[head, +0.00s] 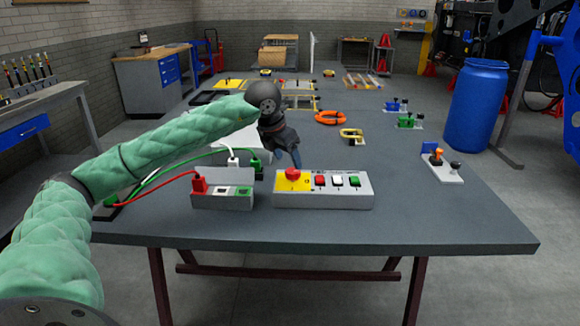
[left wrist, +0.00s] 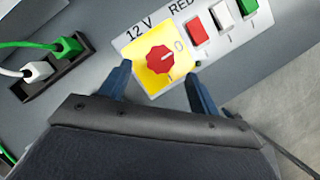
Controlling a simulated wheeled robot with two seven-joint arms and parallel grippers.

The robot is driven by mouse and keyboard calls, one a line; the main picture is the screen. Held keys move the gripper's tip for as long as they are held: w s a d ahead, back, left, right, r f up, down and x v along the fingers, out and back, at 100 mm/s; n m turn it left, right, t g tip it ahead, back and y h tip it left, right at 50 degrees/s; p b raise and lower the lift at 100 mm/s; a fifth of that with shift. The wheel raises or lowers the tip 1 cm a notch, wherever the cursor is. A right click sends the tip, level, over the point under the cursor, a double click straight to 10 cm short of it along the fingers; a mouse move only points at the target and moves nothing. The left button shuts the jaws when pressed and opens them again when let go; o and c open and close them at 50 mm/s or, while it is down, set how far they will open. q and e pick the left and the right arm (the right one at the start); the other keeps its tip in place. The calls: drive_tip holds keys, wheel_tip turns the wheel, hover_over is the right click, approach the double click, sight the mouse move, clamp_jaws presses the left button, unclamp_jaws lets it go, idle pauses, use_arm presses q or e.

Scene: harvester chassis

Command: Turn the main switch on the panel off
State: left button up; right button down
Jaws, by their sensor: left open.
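The main switch is a red knob (head: 292,174) on a yellow plate at the left end of the grey panel (head: 360,201), which lies on the table. In the left wrist view the red knob (left wrist: 160,60) sits on its yellow plate with "0" and "I" marks beside it. I cannot tell surely which mark it points to. My left gripper (head: 292,157) is just above and behind the knob, open. In the left wrist view its two blue fingers (left wrist: 158,86) stand apart on either side of the yellow plate's lower part, not closed on the knob. My right gripper is out of view.
Red, white and green buttons (head: 338,181) sit on the panel right of the knob. A socket box (head: 222,202) with red and green cables stands close at left. A lever unit (head: 441,168) is at right. The table between panel and lever unit is clear.

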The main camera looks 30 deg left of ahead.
use_arm(q)
drive_tip(key=v, duration=0.3)
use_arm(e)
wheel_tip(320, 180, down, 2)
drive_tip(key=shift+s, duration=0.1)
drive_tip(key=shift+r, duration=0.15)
